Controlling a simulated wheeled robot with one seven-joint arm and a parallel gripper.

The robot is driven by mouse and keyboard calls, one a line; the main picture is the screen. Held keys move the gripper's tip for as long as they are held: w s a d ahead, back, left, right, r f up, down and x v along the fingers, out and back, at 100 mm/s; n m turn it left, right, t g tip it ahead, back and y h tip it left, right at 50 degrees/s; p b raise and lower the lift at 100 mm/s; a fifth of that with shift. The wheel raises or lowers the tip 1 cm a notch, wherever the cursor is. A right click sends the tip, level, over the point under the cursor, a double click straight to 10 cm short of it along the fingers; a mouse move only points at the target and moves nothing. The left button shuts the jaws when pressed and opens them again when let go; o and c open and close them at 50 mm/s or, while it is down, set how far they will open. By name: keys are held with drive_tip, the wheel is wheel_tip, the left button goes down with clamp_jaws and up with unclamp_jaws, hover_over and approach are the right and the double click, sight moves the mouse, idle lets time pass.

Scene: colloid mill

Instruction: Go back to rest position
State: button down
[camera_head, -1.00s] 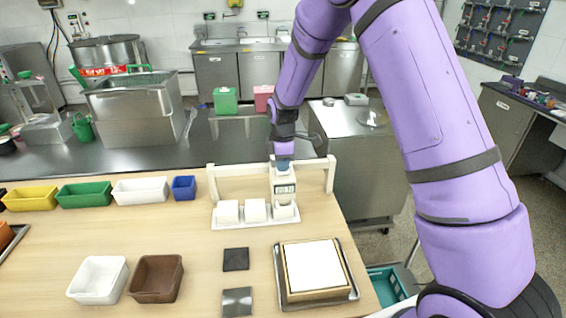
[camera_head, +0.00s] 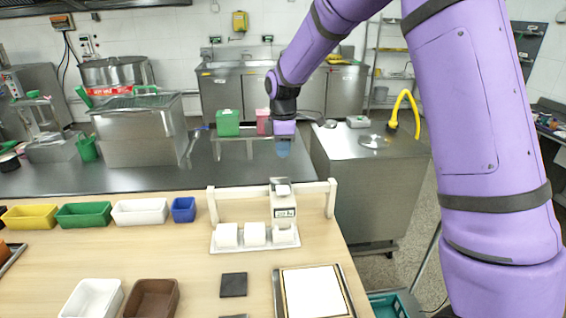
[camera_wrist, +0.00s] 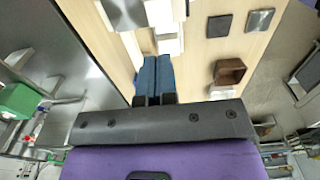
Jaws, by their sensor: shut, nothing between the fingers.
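My purple arm comes in from the upper right of the head view. My gripper (camera_head: 283,150) has blue fingers and hangs pointing down, above and behind the white rack. In the wrist view the two blue fingers (camera_wrist: 154,78) lie side by side, closed together with nothing between them. The white rack (camera_head: 235,200) stands at the table's back edge. A white device with a small display (camera_head: 284,213) stands at its right end, apart from my gripper. White blocks (camera_head: 227,235) sit in a row at the rack's base.
Yellow (camera_head: 30,217), green (camera_head: 83,215), white (camera_head: 140,211) and blue bins (camera_head: 183,209) line the table's back left. White (camera_head: 92,299) and brown bins (camera_head: 152,299) stand in front. A tray with a white-topped block (camera_head: 313,292) lies front right. A steel cabinet (camera_head: 372,190) stands behind.

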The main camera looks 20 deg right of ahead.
drive_tip(key=shift+r, duration=0.45)
drive_tip(key=s+d+r+m+t, duration=0.1)
drive_tip(key=s+d+r+m, duration=0.25)
drive_tip(key=s+r, duration=0.45)
drive_tip(key=s+d+r+m+t, duration=0.2)
drive_tip(key=s+r+m, duration=0.2)
drive_tip(key=s+r, duration=0.45)
drive_tip(key=s+d+m+t, duration=0.2)
drive_tip(key=s+m, duration=0.6)
drive_tip(key=s, duration=1.2)
drive_tip(key=shift+s+d+f, duration=0.15)
drive_tip(key=shift+d+f, duration=0.2)
drive_tip(key=shift+f, duration=0.1)
